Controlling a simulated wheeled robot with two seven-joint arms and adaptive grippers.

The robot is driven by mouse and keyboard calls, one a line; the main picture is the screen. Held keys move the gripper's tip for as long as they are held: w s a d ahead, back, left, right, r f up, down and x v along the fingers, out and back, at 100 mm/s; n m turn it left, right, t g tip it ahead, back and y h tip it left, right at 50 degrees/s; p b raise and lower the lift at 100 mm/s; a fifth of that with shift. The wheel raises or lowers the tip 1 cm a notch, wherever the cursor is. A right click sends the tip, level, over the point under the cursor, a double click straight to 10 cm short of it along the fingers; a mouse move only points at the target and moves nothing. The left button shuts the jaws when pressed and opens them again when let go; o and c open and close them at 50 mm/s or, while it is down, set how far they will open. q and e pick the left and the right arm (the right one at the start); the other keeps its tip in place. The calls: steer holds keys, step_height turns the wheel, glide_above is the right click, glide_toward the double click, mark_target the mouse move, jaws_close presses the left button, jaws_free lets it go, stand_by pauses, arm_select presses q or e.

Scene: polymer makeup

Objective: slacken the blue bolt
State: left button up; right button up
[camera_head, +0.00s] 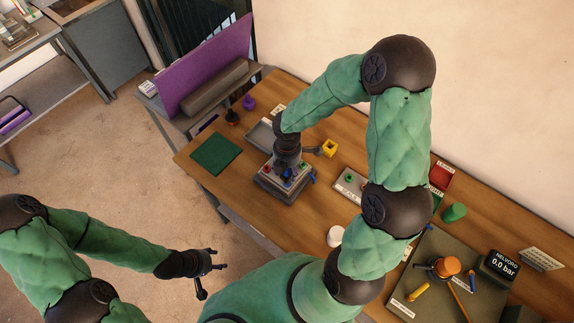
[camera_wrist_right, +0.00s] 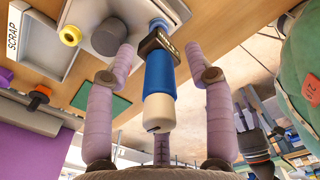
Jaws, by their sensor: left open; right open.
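In the right wrist view, a blue cylindrical piece (camera_wrist_right: 160,76) with a cream end and a dark lettered collar lies between the spread fingers of my right gripper (camera_wrist_right: 160,55). The fingers look apart from it. I cannot tell whether this piece is the bolt or a tool handle. My left gripper (camera_head: 208,266) is open and empty, over the floor in front of the bench.
A green mat (camera_head: 216,154) lies left of the fixture. A grey plate with a green knob (camera_head: 349,180) is to the right. Further right are a pressure display (camera_head: 501,264) and an orange-topped part (camera_head: 446,266).

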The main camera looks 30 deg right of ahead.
steer(key=shift+c, duration=0.3)
jaws_close()
steer(key=shift+r+p, duration=0.7)
stand_by(0.4)
steer(key=shift+r+p, duration=1.3)
steer(key=shift+r, duration=0.05)
